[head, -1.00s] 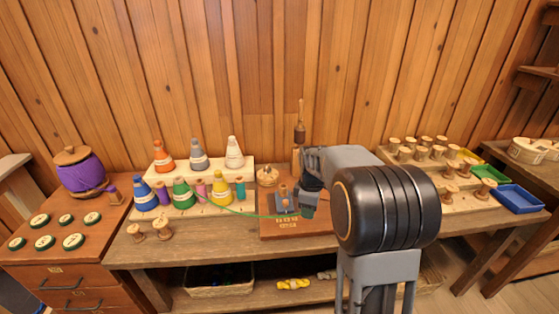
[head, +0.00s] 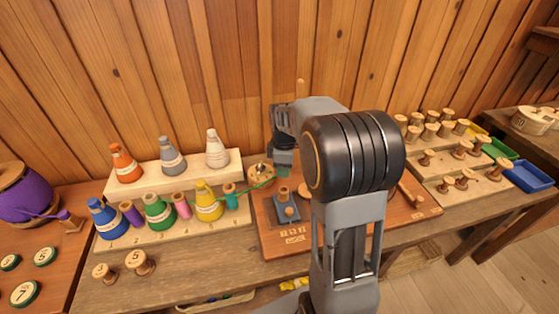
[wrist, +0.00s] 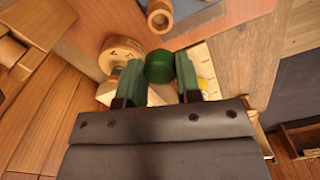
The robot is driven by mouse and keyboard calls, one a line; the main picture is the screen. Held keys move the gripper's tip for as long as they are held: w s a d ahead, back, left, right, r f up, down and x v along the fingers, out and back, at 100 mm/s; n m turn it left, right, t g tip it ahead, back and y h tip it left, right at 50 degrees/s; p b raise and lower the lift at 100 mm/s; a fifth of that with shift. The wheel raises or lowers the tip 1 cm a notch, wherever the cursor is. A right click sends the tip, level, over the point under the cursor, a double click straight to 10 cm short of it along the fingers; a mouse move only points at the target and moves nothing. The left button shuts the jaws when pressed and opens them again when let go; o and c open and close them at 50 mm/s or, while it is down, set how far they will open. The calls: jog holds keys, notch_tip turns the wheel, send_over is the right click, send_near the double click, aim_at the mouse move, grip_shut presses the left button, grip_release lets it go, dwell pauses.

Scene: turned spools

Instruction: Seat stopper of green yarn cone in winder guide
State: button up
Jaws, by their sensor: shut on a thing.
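The green yarn cone (head: 159,211) stands upright in the front row of the pale stepped rack. My gripper (wrist: 159,78) is shut on a small green cylinder, the stopper (wrist: 160,66), held between two dark green fingers in the wrist view. In the head view my gripper (head: 283,165) hangs above the back of the winder board (head: 272,242), beside a round wooden piece (head: 262,173). A short green thread curves near that piece. A blue-grey block with wooden pegs (head: 286,209) sits on the board; I cannot tell which part is the guide.
Other yarn cones, such as the yellow one (head: 208,204), stand close left of the board. Two loose spools (head: 139,263) lie on the front left of the bench. Racks of spools and coloured trays (head: 528,176) stand at right. My arm hides part of the board.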

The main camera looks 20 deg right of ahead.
jog(key=shift+f+b, duration=1.95)
jog(key=shift+f, duration=0.65)
jog(key=shift+s+d+f, duration=0.1)
jog(key=shift+f, duration=0.1)
jog(key=shift+f+b, duration=0.75)
jog(key=shift+f, duration=0.25)
jog(key=o, duration=1.4)
jog(key=shift+r, duration=0.1)
jog(key=shift+r, duration=0.1)
notch_tip(320, 180, up, 9)
jog(key=p, duration=0.7)
